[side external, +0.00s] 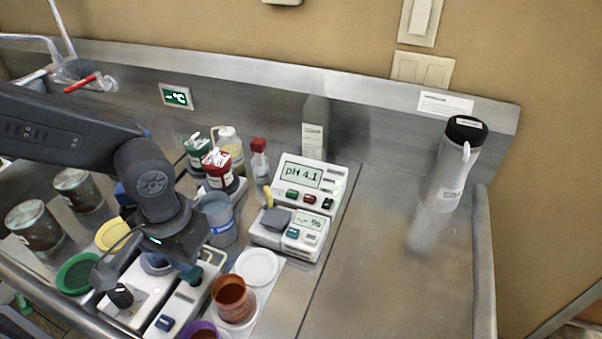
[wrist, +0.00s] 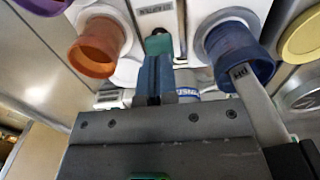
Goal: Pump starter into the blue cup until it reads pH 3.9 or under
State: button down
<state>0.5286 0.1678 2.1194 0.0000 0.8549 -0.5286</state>
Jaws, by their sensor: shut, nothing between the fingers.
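The pH meter (side external: 311,177) reads pH 4.1 in the side view. The blue cup (wrist: 233,52) stands to the right of my gripper in the wrist view, with a strip marked pH at its rim. In the side view the blue cup (side external: 156,262) is partly hidden under my arm. My gripper (wrist: 157,57) is shut and empty, its fingertips at the teal pump button (wrist: 158,44) on a white unit. I cannot tell whether they press it. In the side view my gripper (side external: 191,270) is over the white unit (side external: 179,307).
A brown-orange cup (side external: 233,300) stands right of the units, near a white dish (side external: 257,266). A purple cup (side external: 203,331) is at the front edge. Several bottles and a grey-blue jug (side external: 217,222) stand behind. The right counter is clear except a white bottle (side external: 452,175).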

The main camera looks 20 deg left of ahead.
jog(key=shift+f, duration=0.65)
jog(key=shift+f, duration=0.9)
jog(key=shift+r, duration=3.55)
jog(key=c, duration=1.8)
grip_release()
jog(key=shift+c, duration=0.2)
